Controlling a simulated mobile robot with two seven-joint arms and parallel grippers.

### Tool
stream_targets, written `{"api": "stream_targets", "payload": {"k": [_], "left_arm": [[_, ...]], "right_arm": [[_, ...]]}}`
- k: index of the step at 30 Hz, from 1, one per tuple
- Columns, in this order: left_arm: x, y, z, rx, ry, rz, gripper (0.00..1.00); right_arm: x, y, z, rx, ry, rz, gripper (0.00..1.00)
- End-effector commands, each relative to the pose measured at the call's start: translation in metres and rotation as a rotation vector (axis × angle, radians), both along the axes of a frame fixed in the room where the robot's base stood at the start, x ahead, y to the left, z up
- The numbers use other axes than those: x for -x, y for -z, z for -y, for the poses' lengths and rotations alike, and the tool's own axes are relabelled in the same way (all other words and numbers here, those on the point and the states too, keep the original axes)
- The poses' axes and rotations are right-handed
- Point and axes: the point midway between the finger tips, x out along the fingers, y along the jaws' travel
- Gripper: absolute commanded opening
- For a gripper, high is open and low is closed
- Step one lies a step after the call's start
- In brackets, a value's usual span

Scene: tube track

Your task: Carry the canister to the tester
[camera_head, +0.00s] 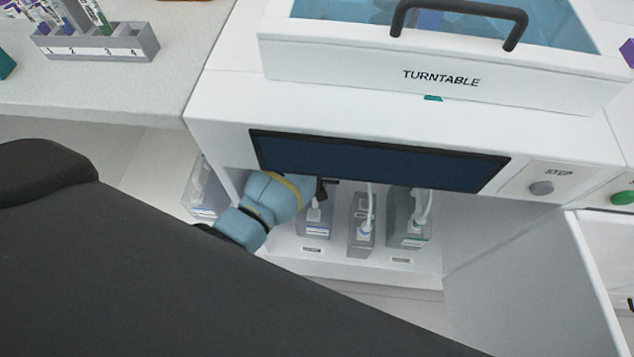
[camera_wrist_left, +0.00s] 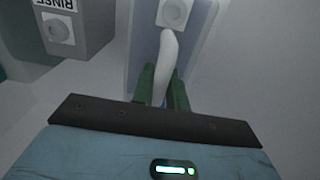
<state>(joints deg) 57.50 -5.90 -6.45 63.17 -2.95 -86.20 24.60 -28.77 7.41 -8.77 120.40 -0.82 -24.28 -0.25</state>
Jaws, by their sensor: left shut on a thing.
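Several grey canisters with white tubes stand in the bay under the turntable machine: a left one (camera_head: 314,222), a middle one (camera_head: 361,228) and a right one (camera_head: 411,220). My left gripper reaches into the bay from the left at the left canister; its fingertips are mostly hidden in the head view. In the left wrist view its green fingers (camera_wrist_left: 162,90) are shut on a white curved tube (camera_wrist_left: 166,62), in front of a bluish canister (camera_wrist_left: 200,30). I cannot tell which canister the task means. The tester is not identifiable. My right gripper is not in view.
The turntable machine (camera_head: 345,70) overhangs the bay, with a dark panel (camera_head: 375,160) at its front. Another clear container (camera_head: 200,190) stands left of the bay. A block marked RINSE (camera_wrist_left: 75,30) is beside my gripper. An open white door (camera_head: 540,280) stands at right.

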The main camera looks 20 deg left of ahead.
Motion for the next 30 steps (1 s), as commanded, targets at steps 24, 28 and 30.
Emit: {"api": "stream_targets", "payload": {"k": [24, 28, 30], "left_arm": [[-0.0030, 0.0033, 0.0005, 0.001, 0.000, 0.009, 0.00], [-0.0025, 0.0039, 0.0003, 0.000, 0.000, 0.007, 0.27], [-0.0020, 0.0043, 0.0003, 0.000, 0.000, 0.006, 0.36]], "right_arm": [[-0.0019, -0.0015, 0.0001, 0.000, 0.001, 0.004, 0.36], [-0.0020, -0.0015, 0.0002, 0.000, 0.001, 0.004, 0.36], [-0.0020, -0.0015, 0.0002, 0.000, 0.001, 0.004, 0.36]]}}
